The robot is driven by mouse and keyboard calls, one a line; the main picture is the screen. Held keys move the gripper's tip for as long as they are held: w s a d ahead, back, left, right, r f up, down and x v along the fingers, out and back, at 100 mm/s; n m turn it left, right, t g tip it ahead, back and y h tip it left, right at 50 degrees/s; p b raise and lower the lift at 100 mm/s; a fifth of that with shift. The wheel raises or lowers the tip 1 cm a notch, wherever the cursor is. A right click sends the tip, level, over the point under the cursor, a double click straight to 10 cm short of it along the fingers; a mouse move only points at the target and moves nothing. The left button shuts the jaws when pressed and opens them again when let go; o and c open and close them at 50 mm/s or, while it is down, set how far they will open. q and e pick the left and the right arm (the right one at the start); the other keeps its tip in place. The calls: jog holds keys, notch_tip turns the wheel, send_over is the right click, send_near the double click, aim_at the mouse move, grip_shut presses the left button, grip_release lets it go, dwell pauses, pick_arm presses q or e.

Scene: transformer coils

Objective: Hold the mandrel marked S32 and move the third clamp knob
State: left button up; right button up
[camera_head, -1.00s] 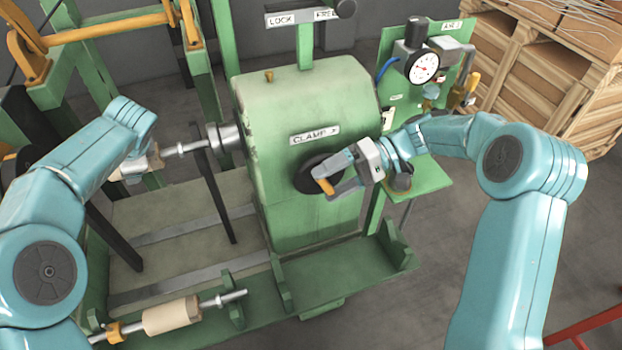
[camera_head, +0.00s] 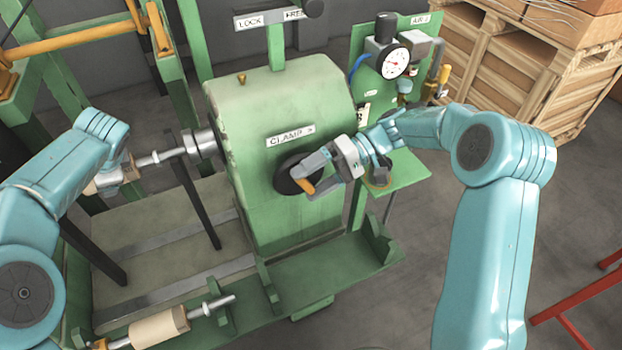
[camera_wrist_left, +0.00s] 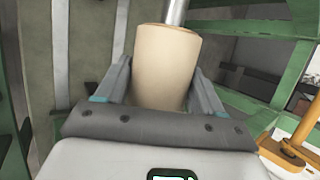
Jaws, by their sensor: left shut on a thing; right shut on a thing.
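The clamp knob is a black disc (camera_head: 293,172) with an orange handle (camera_head: 304,185) on the green machine, under a CLAMP label. My right gripper (camera_head: 310,182) is shut on the orange handle at the front of the disc. A tan mandrel (camera_wrist_left: 166,68) with a metal shaft fills the middle of the left wrist view. My left gripper (camera_wrist_left: 155,95) is shut around it, one finger on each side. In the head view my left wrist largely hides that mandrel, and its shaft points toward the machine's spindle (camera_head: 196,142). I cannot read a S32 mark.
A second tan mandrel (camera_head: 160,326) lies on the green rack at the lower left. A gauge panel (camera_head: 408,55) and small green shelf (camera_head: 405,176) stand right of the machine. Wooden crates (camera_head: 525,65) are at the back right. A red frame (camera_head: 580,315) is at lower right.

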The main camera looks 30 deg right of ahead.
jog(key=shift+a+r, duration=0.1)
jog(key=shift+r, duration=0.2)
jog(key=o, duration=0.8)
jog(key=shift+d+f, duration=0.1)
jog(key=shift+d, duration=0.1)
jog(key=v, duration=1.1)
jog(key=shift+d+r, duration=0.2)
